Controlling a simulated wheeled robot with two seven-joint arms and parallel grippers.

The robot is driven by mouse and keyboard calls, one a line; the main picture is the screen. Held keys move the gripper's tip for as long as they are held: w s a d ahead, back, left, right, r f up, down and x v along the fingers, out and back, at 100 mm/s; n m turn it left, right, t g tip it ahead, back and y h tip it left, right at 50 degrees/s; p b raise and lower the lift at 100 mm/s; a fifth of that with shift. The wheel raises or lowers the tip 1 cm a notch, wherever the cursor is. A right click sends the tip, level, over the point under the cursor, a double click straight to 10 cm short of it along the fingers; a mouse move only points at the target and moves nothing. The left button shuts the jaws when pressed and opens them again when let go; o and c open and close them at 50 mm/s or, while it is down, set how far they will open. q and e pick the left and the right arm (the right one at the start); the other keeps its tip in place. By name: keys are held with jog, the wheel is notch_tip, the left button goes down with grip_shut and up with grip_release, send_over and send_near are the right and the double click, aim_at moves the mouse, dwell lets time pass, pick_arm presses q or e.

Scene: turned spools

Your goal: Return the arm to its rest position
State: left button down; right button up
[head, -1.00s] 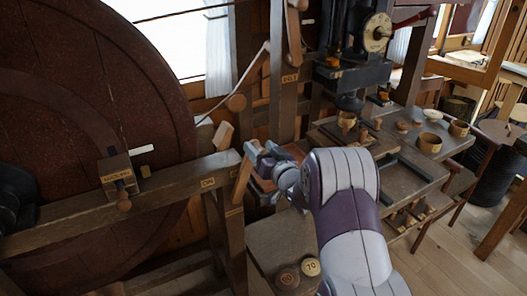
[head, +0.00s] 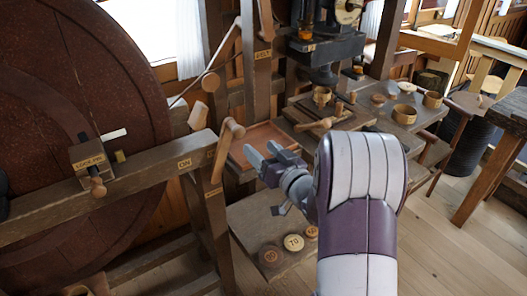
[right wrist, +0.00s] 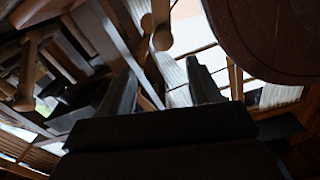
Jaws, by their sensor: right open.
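My right arm comes up from the bottom of the head view, with white and purple covers. Its gripper (head: 262,152) is open and empty, with its two fingers apart. It is just right of the wooden lever (head: 225,152) by the ON label, and a gap shows between them. In the right wrist view the two fingers (right wrist: 160,82) stand apart with nothing between them. My left gripper is not in view.
A large dark red wheel (head: 90,90) and its wooden beam (head: 110,188) fill the left. A reddish tray (head: 262,138) lies behind the gripper. A low board with round numbered discs (head: 293,242) is below. A drill-like machine (head: 325,48) and workbench stand behind. Open floor is at right.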

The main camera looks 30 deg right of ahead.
jog(key=s+d+f+m+g+h+p, duration=0.1)
jog(key=s+d+f+g+h, duration=0.15)
jog(key=s+f+g, duration=0.7)
jog(key=s+a+n+g+y+p, duration=0.1)
jog(key=s+a+n+g+p, duration=0.1)
jog(key=a, duration=0.7)
jog(key=s+a+r+n+g+y+p, duration=0.1)
jog(key=s+a+g, duration=0.4)
jog(key=a, duration=0.5)
jog(key=shift+s+r+n+p, duration=0.15)
jog(key=shift+r+n+p, duration=0.1)
jog(key=shift+n+p, duration=0.25)
jog(key=shift+y, duration=0.25)
